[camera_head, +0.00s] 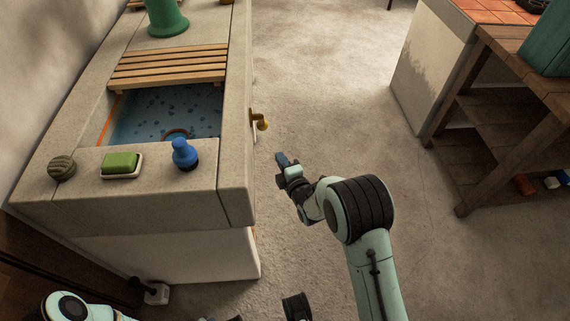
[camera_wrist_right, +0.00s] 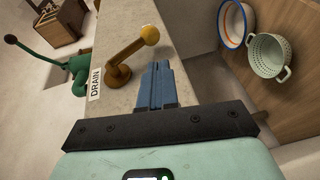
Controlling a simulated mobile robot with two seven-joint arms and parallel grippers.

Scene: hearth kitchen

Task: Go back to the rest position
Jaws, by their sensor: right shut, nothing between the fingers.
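My right gripper (camera_head: 283,162) is in the head view, to the right of the stone sink counter (camera_head: 235,165), above the open floor. In the right wrist view its blue fingers (camera_wrist_right: 156,84) are together with nothing between them. A brass lever (camera_head: 260,122) sticks out of the counter's right side, apart from the fingers. The lever (camera_wrist_right: 122,67) also shows in the right wrist view, beside a label reading DRAIN (camera_wrist_right: 95,83). Part of my left arm (camera_head: 68,306) shows at the bottom left of the head view; I cannot make out its gripper.
The counter holds a basin of water (camera_head: 165,112), a wooden slat rack (camera_head: 170,65), a green sponge on a dish (camera_head: 121,164), a blue bottle (camera_head: 184,153) and a striped round object (camera_head: 62,167). A wooden shelf table (camera_head: 500,115) stands right. The floor between is clear.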

